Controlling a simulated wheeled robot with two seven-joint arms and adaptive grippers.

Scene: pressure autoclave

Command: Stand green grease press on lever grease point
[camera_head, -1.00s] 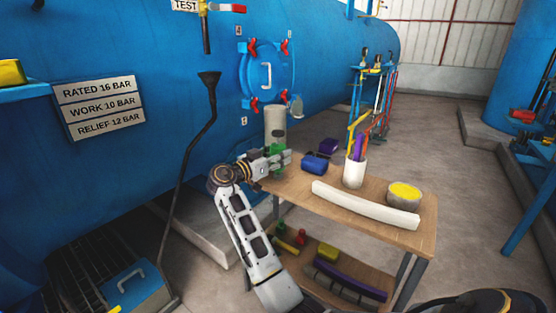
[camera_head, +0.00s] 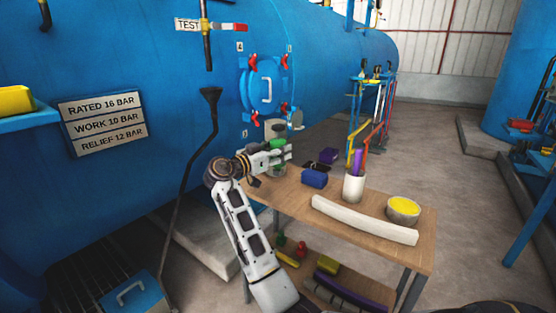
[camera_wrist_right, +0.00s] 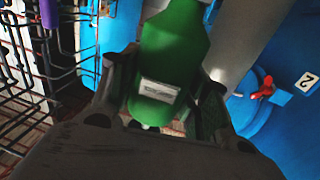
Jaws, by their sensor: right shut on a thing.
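The green grease press (camera_wrist_right: 172,50) fills the middle of the right wrist view, with a pale label on its body. My right gripper (camera_wrist_right: 162,98) is shut on it, one finger on each side. In the head view the press (camera_head: 278,144) shows only in part between the fingers of my right gripper (camera_head: 286,152), above the far left end of the table. A grey cylinder (camera_head: 275,124) stands just behind it. I cannot make out the lever grease point. My left gripper is not in view.
The wooden table (camera_head: 350,225) carries a white curved bar (camera_head: 362,219), a white cup (camera_head: 354,188), a yellow-filled bowl (camera_head: 403,210) and a blue item (camera_head: 314,178). The blue autoclave door (camera_head: 266,88) is behind. A black funnel pipe (camera_head: 187,185) stands left of my arm.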

